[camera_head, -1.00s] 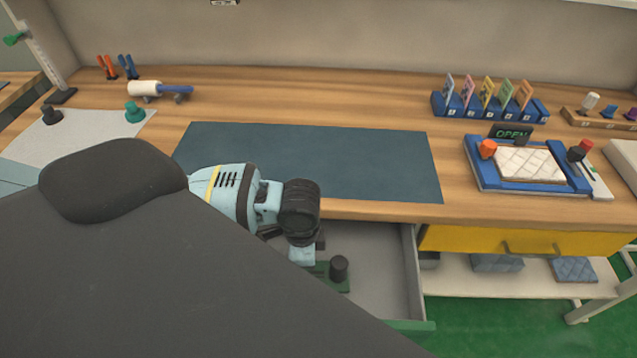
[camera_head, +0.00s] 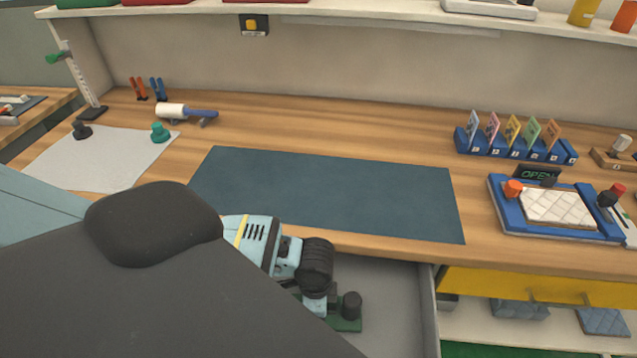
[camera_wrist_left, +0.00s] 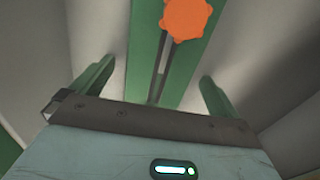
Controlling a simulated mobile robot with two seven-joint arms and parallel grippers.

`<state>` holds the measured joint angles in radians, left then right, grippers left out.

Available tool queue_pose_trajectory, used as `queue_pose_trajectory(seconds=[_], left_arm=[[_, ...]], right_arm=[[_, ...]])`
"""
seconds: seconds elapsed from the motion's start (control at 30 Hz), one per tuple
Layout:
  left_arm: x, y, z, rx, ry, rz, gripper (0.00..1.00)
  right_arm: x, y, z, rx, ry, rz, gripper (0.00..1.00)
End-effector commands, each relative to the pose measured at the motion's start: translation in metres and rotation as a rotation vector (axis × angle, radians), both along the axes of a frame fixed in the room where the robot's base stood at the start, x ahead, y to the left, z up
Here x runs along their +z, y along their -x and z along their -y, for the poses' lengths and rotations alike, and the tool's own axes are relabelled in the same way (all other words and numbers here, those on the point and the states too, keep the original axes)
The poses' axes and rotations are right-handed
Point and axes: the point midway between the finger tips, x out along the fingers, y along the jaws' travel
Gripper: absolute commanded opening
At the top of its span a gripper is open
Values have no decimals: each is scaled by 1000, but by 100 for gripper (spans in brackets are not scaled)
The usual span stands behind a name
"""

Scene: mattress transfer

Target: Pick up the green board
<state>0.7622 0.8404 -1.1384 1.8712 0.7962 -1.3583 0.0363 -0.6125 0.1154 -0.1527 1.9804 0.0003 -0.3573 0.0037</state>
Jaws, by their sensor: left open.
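The green board (camera_head: 347,325) lies in the open grey drawer, with a black knob (camera_head: 351,305) standing on it. In the head view, my left gripper (camera_head: 318,303) is over the drawer beside the knob, and my wrist and arm hide much of the board. In the left wrist view, the gripper (camera_wrist_left: 156,72) is open. Its two green fingers are spread, with a slotted green strip (camera_wrist_left: 195,55), which appears to be the board, between and beyond them. An orange knob (camera_wrist_left: 187,17) sits on the strip. I cannot tell whether the fingers touch it. My right gripper is not in view.
The drawer (camera_head: 395,290) has grey walls close around the gripper. The workbench above holds a dark blue mat (camera_head: 330,195), a blue fixture (camera_head: 510,215) with a white quilted pad (camera_head: 555,207), and a blue card rack (camera_head: 510,150). The mat is clear.

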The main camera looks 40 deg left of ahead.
Motion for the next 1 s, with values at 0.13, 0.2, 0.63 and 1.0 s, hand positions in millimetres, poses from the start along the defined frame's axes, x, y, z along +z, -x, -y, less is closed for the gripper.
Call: queue_pose_trajectory(seconds=[0.13,0.2,0.63,1.0], left_arm=[[-3,0,0,-1,-1,1,100],[-3,0,0,-1,-1,1,100],[-2,0,0,0,-1,1,52],[3,-1,0,0,1,4,42]], right_arm=[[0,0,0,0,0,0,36],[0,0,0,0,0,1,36],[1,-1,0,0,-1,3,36],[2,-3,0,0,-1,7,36]])
